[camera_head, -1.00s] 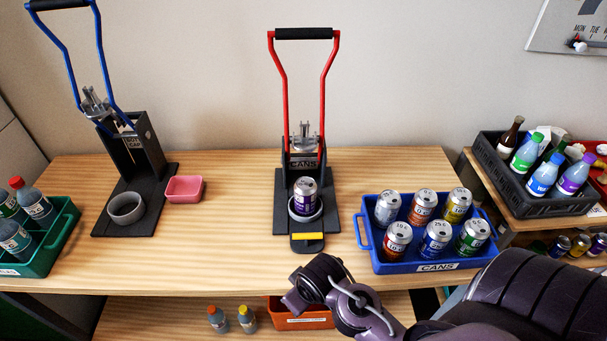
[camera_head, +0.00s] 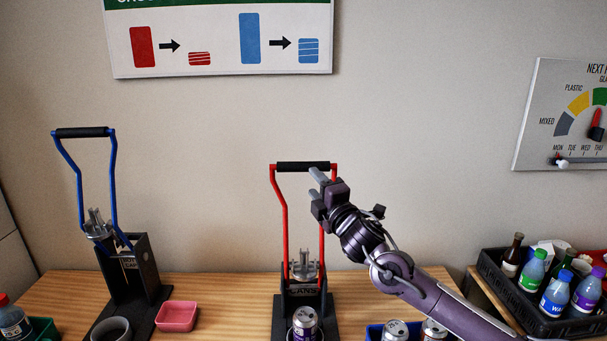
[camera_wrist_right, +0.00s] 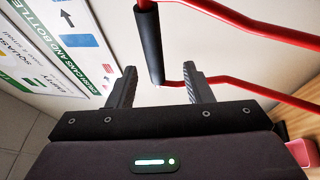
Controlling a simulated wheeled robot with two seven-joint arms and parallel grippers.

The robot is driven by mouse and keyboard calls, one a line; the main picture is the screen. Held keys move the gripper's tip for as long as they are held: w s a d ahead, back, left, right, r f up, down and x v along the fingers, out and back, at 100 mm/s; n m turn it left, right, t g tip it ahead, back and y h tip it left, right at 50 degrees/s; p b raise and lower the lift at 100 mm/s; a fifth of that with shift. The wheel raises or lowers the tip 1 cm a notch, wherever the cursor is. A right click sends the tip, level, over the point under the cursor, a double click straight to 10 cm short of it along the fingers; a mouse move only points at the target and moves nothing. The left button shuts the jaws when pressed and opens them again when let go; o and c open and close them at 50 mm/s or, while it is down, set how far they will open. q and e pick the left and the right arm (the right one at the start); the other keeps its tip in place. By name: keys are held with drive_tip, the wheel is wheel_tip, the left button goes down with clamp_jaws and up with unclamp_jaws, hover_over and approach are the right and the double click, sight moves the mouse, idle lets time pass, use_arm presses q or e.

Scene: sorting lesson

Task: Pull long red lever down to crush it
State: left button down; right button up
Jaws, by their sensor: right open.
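The long red lever (camera_head: 286,215) stands upright on the can crusher, with a black grip (camera_head: 295,166) across its top. A purple can (camera_head: 304,323) stands upright in the crusher's base, cut by the lower picture edge. My right gripper (camera_head: 316,182) is open near the right end of the black grip. In the right wrist view, the black grip (camera_wrist_right: 149,45) lies ahead of my open right gripper (camera_wrist_right: 160,78), lined up with the gap between the fingers. The fingers are not closed on it. My left gripper is out of view.
A second crusher with a blue lever (camera_head: 113,185) stands at the left, with a pink bowl (camera_head: 177,316) beside it. A blue crate (camera_head: 374,332) with cans is at the lower right. A dark crate (camera_head: 495,270) holds bottles farther right. The wall is close behind the levers.

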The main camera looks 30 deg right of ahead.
sight(306, 169)
drive_tip(key=shift+w+d+r+p, duration=0.15)
drive_tip(key=shift+w+r+p, duration=0.2)
drive_tip(key=shift+r, duration=0.35)
drive_tip(key=p+x, duration=0.2)
drive_tip(key=x, duration=0.3)
drive_tip(key=shift+w+p, duration=0.3)
drive_tip(key=shift+w, duration=0.7)
drive_tip(key=shift+d, duration=0.1)
drive_tip(key=shift+c, duration=0.4)
clamp_jaws()
